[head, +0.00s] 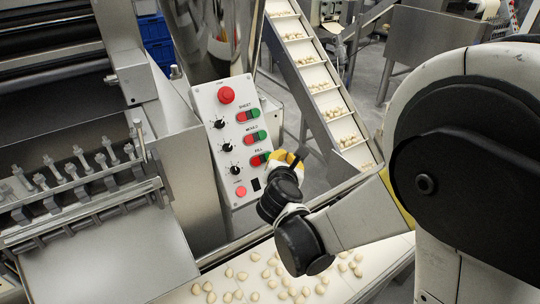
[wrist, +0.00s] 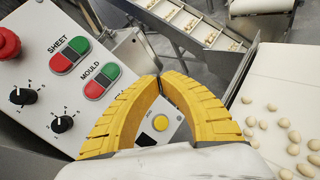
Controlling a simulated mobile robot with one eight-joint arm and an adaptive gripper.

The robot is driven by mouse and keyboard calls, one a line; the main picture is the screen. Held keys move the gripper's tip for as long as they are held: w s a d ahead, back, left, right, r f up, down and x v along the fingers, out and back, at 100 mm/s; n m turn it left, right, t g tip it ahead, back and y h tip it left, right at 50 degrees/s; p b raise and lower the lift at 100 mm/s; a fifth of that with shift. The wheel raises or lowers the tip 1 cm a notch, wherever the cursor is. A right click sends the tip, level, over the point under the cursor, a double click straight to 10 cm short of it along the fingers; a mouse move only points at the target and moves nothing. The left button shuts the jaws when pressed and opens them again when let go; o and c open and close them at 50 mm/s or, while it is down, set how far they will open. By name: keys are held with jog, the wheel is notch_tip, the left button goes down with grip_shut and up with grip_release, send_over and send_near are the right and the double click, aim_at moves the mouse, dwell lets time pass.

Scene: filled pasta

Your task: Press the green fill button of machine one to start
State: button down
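The machine's tilted white control panel (head: 210,104) carries paired red and green buttons labelled SHEET, MOULD and FILL. The FILL button (head: 259,160) is the lowest pair in the head view, its green right half beside my gripper and partly covered. My gripper (head: 275,155) is at the panel's right edge. In the wrist view the yellow fingers of my gripper (wrist: 160,77) meet at the tips with nothing between them. They hide the FILL button there. Whether the tips touch the button or panel, I cannot tell.
A red emergency stop (head: 226,96) tops the panel; black knobs (head: 228,147) line its left. An inclined conveyor (head: 318,78) rises behind, and a belt with dough pieces (head: 190,292) runs below. A roller machine (head: 80,190) stands left.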

jog(key=shift+w+a+f+b, duration=0.45)
jog(key=shift+w+a+f, duration=0.2)
jog(key=shift+w, duration=0.2)
jog(key=shift+w+a+f+b, duration=0.5)
jog(key=shift+w+f, duration=0.15)
jog(key=shift+w, duration=0.2)
jog(key=shift+w+f, duration=0.1)
jog(key=shift+w+a+f, duration=0.15)
jog(key=shift+w+a, duration=0.05)
dwell(0.3)
jog(key=shift+w+a+f+b, duration=0.2)
jog(key=shift+w+b, duration=0.1)
jog(key=shift+b, duration=0.2)
dwell(0.5)
dwell(0.4)
jog(key=shift+s+d+r, duration=0.4)
jog(key=shift+s+r, duration=0.05)
jog(key=shift+s, duration=0.15)
jog(key=s+d+r+p, duration=0.2)
jog(key=s, duration=0.1)
jog(key=shift+s+d+r, duration=0.2)
jog(key=shift+s+r, duration=0.05)
jog(key=shift+r, duration=0.05)
